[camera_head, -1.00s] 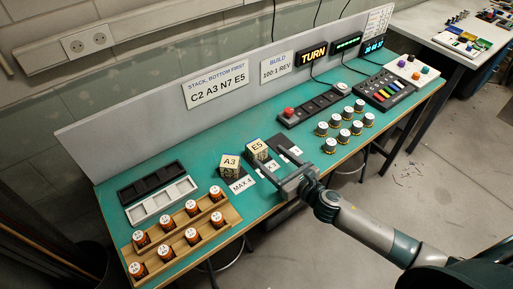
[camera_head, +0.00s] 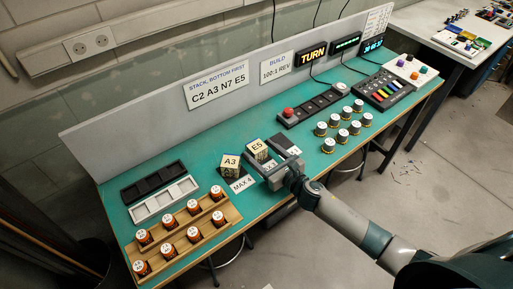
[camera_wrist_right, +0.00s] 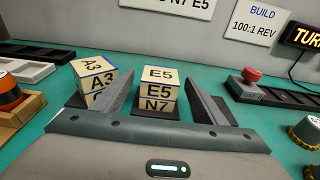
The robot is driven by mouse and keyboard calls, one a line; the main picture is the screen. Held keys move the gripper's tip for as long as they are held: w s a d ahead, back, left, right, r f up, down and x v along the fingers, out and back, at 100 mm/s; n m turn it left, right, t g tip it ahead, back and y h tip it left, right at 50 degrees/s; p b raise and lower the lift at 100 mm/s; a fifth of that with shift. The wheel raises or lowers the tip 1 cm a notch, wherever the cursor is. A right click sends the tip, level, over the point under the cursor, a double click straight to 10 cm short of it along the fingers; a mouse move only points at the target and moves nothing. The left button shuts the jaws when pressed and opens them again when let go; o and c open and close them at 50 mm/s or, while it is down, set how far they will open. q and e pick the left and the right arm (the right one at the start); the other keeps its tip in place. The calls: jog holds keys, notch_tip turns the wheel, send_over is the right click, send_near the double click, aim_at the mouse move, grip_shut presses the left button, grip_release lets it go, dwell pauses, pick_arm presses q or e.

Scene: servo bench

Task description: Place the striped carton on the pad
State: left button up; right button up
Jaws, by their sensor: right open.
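I cannot make out a striped carton in either view. A block marked E5 (camera_head: 257,148) tops a short stack near the bench's front. In the right wrist view the E5 block (camera_wrist_right: 159,76) rests on a block marked N7 (camera_wrist_right: 157,104), above a dark pad (camera_wrist_right: 150,114). To its left, a block marked A3 (camera_head: 230,162) sits on another block, partly hidden by my finger in the wrist view. My right gripper (camera_head: 266,152) is open and empty, its fingers pointing at the E5 stack, which shows between them. My left gripper is out of view.
A wooden rack (camera_head: 228,219) of orange jars stands front left, with white (camera_head: 160,201) and black trays behind. Several white-topped jars (camera_head: 343,135) stand to the right, near a red button (camera_head: 288,112). A grey panel backs the bench. Green bench surface is clear behind the stacks.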

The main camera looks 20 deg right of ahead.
jog(key=c, duration=1.2)
jog(key=shift+c, duration=0.2)
jog(key=shift+r, duration=0.7)
jog(key=r, duration=0.3)
jog(key=shift+s+d, duration=0.15)
jog(key=shift+d, duration=0.05)
jog(key=s+d+r+b, duration=0.3)
jog(key=s+d+r, duration=0.3)
jog(key=s+d, duration=0.1)
jog(key=shift+s+d+r, duration=0.2)
jog(key=shift+s+r, duration=0.1)
jog(key=shift+s, duration=0.35)
